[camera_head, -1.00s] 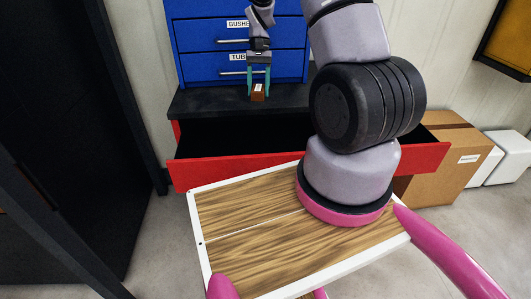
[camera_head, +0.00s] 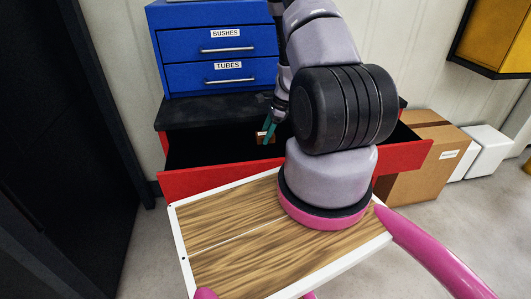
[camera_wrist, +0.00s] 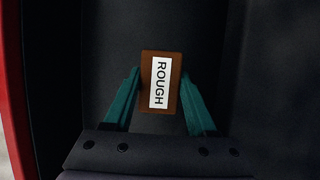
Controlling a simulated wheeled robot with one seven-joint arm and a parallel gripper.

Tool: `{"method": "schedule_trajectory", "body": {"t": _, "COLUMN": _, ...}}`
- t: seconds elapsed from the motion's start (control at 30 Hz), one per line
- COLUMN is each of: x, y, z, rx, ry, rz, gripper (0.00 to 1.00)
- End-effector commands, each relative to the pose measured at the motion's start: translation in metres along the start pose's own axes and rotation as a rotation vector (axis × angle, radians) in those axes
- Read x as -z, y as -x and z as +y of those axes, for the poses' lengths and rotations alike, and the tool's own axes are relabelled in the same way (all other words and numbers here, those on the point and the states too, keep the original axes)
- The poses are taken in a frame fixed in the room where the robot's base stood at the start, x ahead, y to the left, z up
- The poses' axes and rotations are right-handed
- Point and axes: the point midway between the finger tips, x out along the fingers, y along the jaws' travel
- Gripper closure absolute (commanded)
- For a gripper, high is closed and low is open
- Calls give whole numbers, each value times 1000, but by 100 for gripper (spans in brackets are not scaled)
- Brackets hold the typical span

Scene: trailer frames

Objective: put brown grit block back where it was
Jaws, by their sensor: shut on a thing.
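The brown grit block (camera_head: 261,138) is a small brown block with a white label. In the wrist view the label on the block (camera_wrist: 147,82) reads ROUGH. My gripper (camera_head: 269,131) points down with its teal fingers shut on the block's two sides. It holds the block at the mouth of the open red drawer (camera_head: 210,183), behind the drawer front. The drawer's dark interior (camera_wrist: 100,40) lies behind the block in the wrist view, with the red edge at left. I cannot tell how high the block is above the drawer floor. My arm hides the drawer's right part.
Blue drawers labelled BUSHES and TUBES (camera_head: 222,82) stand on the black top (camera_head: 200,112) above the red drawer. A cardboard box (camera_head: 425,165) and white boxes (camera_head: 488,148) stand at right. A yellow cabinet (camera_head: 500,40) hangs at upper right. A dark panel stands at left.

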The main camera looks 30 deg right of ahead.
Motion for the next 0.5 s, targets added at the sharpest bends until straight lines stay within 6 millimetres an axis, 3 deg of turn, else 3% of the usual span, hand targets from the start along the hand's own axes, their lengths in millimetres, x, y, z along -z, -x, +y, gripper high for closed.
{"method": "schedule_trajectory", "body": {"t": 0.13, "x": 12, "y": -29, "z": 0, "rx": -2, "ry": -1, "rz": 0, "gripper": 95}}
{"method": "schedule_trajectory", "body": {"t": 0.5, "x": 25, "y": -61, "z": 0, "rx": -2, "ry": 2, "rz": -1, "gripper": 95}}
